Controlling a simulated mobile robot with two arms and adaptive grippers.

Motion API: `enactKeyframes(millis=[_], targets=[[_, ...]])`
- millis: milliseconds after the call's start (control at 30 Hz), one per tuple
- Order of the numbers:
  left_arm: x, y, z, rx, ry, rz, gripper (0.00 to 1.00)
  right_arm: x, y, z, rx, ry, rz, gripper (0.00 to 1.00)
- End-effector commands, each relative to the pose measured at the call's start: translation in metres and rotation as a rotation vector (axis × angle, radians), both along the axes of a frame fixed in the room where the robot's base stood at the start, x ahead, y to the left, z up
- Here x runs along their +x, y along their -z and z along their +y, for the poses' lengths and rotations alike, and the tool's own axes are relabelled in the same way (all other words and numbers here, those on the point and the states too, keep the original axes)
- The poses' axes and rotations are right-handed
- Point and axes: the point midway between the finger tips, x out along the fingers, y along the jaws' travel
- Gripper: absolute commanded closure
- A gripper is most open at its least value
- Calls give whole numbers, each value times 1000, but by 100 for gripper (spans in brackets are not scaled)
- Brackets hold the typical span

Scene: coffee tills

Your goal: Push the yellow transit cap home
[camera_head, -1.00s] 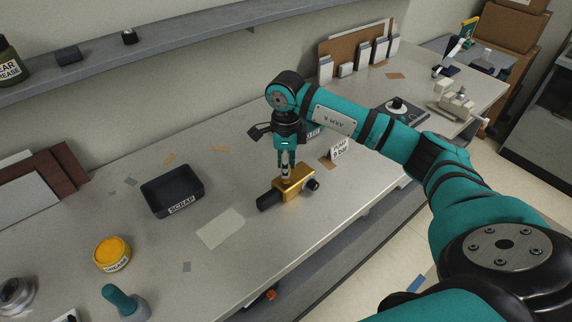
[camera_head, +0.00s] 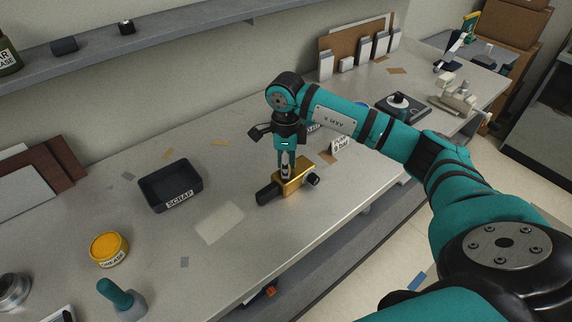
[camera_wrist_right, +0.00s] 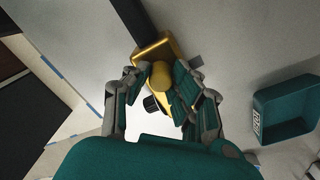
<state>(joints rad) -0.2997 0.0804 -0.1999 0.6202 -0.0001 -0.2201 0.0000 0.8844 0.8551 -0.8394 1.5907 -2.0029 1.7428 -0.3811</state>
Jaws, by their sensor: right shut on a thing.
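A brass valve-like body (camera_head: 300,178) lies on the grey bench, with a dark cylinder (camera_head: 267,193) at its left end and a small dark knob (camera_head: 314,180) at its right end. My right gripper (camera_head: 286,172) points straight down at the top of the body. In the right wrist view its fingers (camera_wrist_right: 163,82) are shut around a round yellow cap (camera_wrist_right: 160,72) over the brass body (camera_wrist_right: 146,51). The fingers hide part of the cap, and I cannot tell how deep it sits. My left gripper is not in view.
A black SCRAP tray (camera_head: 157,190), a yellow grease tin (camera_head: 107,247) and a flat pale sheet (camera_head: 219,223) are to the left. A teal bin (camera_wrist_right: 283,108) shows in the wrist view.

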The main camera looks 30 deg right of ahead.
Motion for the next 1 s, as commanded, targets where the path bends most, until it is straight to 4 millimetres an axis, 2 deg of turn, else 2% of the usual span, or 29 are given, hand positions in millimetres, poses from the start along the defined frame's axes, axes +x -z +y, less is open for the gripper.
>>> enactKeyframes(millis=[100,133,333,667,767,1000], targets=[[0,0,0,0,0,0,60,0,0,0,0,0,0,100],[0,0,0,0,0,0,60,0,0,0,0,0,0,76],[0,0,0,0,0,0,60,0,0,0,0,0,0,50],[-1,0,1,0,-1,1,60,1,-4,0,1,0,-2,50],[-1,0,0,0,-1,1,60,1,-15,0,0,1,-4,50],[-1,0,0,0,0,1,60,1,-66,0,0,-1,-6,50]])
